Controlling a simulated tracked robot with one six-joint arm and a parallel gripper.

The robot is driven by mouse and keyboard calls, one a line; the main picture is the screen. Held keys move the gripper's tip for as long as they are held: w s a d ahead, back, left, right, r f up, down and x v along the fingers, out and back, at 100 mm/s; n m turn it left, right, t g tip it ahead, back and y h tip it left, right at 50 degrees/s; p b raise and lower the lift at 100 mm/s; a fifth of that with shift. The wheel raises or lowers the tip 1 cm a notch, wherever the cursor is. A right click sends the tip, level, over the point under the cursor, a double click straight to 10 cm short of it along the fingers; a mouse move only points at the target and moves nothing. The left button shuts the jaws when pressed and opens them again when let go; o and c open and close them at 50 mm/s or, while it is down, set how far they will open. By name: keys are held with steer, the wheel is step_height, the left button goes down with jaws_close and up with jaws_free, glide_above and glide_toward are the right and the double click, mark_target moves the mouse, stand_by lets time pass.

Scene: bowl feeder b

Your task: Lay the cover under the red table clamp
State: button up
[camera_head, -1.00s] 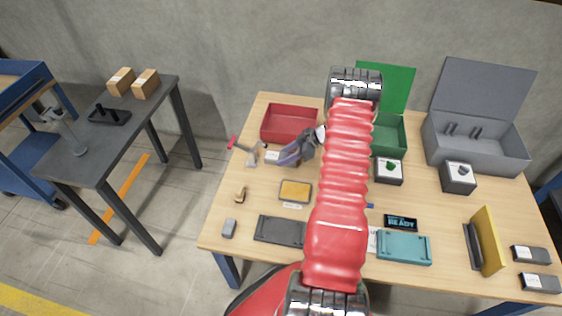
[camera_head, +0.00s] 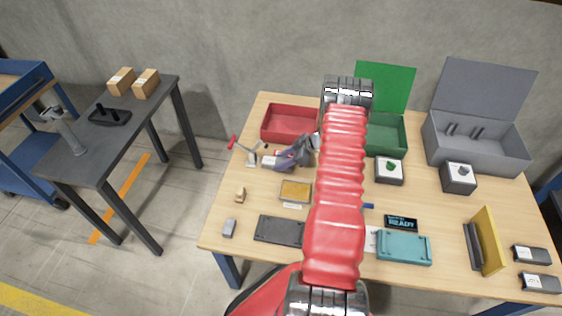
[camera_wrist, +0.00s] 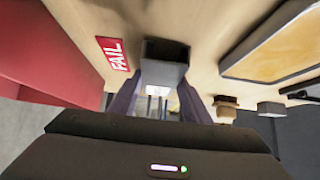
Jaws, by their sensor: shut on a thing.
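The red table clamp (camera_head: 240,148) stands at the left edge of the table, its red handle pointing up and left and its metal body lower right. My gripper (camera_head: 276,161) is just to its right, shut on a small dark grey block, which I take for the cover (camera_wrist: 165,65). In the wrist view, the block sits between both fingertips (camera_wrist: 160,85). In the head view, the held piece (camera_head: 268,161) points left at the clamp's base. I cannot tell whether it touches the clamp. The clamp cannot be made out in the wrist view.
A red bin (camera_head: 289,106) stands close behind my gripper, with a red FAIL label (camera_wrist: 113,55) beside it. A yellow tray (camera_head: 295,192), a wooden-handled stamp (camera_head: 240,194) and a grey block (camera_head: 229,228) lie in front. My arm hides the table's middle.

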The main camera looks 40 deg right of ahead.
steer(key=o, duration=1.4)
steer(key=v, duration=1.2)
